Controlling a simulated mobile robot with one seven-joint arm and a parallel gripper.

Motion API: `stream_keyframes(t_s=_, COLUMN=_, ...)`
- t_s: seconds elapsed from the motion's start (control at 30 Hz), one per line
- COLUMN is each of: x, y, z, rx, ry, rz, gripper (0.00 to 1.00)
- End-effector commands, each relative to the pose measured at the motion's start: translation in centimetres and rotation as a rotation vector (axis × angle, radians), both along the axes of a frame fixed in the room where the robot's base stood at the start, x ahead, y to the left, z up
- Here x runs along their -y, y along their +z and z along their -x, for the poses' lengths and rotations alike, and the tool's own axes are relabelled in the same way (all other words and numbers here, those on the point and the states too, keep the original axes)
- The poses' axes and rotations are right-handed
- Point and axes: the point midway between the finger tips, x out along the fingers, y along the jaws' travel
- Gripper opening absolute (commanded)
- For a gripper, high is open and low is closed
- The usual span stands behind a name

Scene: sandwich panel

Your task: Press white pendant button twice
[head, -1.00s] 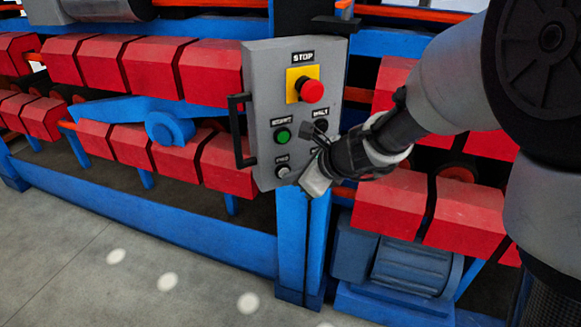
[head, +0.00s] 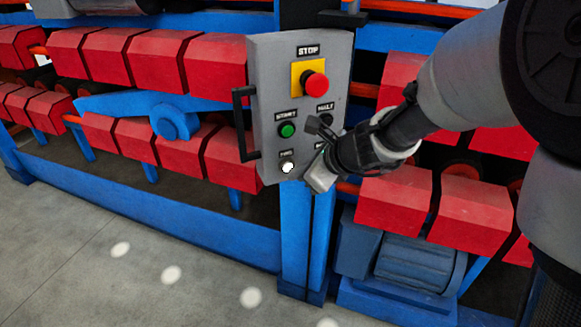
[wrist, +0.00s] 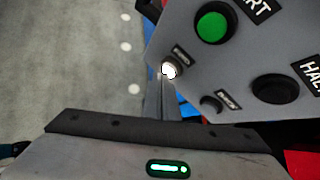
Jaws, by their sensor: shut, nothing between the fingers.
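The white pendant button (head: 287,167) glows bright white at the lower left of the grey control panel (head: 268,100). The lit button also shows in the wrist view (wrist: 169,70), with nothing covering it. My gripper (head: 320,174) is shut and empty, just right of the white button in the head view. Its body fills the bottom of the wrist view, where a green light (wrist: 168,168) shows.
A green START button (head: 287,130) sits above the white one. A black HALT button (wrist: 274,89) and a smaller black button (wrist: 211,104) are nearby. The red STOP knob (head: 315,86) projects higher up. A black handle (head: 239,125) runs along the panel's left side.

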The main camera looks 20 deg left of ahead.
Motion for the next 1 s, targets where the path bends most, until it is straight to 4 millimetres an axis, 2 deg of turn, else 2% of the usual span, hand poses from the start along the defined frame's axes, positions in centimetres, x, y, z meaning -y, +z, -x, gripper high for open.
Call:
stream_keyframes(t_s=0.53, x=0.8, y=-0.1, z=1.0, rx=-0.001, ry=0.000, rz=0.001, gripper=0.00)
stream_keyframes(t_s=1.0, x=3.6, y=-0.1, z=4.3, rx=0.000, ry=0.001, rz=0.000, gripper=0.00)
